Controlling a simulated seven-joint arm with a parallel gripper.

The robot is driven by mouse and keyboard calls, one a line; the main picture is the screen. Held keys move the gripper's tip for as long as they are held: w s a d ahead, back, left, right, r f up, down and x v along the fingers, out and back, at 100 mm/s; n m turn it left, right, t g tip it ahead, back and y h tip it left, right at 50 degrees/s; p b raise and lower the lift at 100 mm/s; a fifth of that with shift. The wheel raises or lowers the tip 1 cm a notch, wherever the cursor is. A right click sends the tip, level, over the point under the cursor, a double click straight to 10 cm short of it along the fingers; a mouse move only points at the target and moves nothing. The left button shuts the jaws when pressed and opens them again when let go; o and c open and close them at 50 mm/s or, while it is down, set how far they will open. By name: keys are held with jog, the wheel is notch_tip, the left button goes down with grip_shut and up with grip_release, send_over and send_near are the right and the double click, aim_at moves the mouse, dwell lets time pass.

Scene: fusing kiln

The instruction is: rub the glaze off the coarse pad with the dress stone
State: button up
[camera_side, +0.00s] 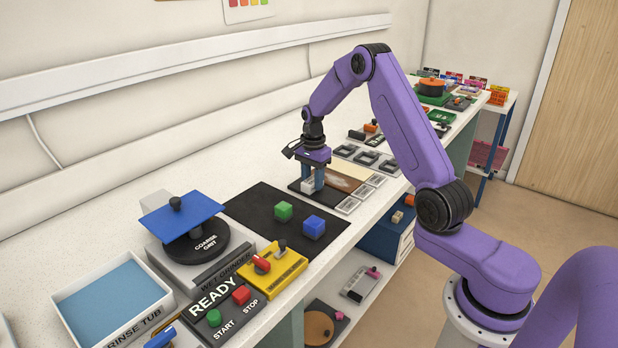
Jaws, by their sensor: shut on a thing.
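My gripper (312,182) points straight down at the middle of the counter, its fingers shut on a small pale grey block that looks like the dress stone (310,187). The block is low, at the left, dark end of a flat board; I cannot tell whether it touches. The black disc marked COARSE GRIT (210,246), which looks like the coarse pad, is on the wet grinder (190,272) at the front left. A blue plate (178,215) with a black knob covers part of the disc. Glaze on the disc cannot be made out.
A brown and white panel (345,178) lies right of my gripper, with grey labelled plates nearby. A yellow switch box (272,268), READY panel (228,303) and rinse tub (78,318) stand at the front.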

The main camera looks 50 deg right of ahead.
aim_at(332, 196)
jog(key=shift+s, duration=3.45)
notch_tip(332, 196, up, 7)
jog(key=shift+a, duration=0.1)
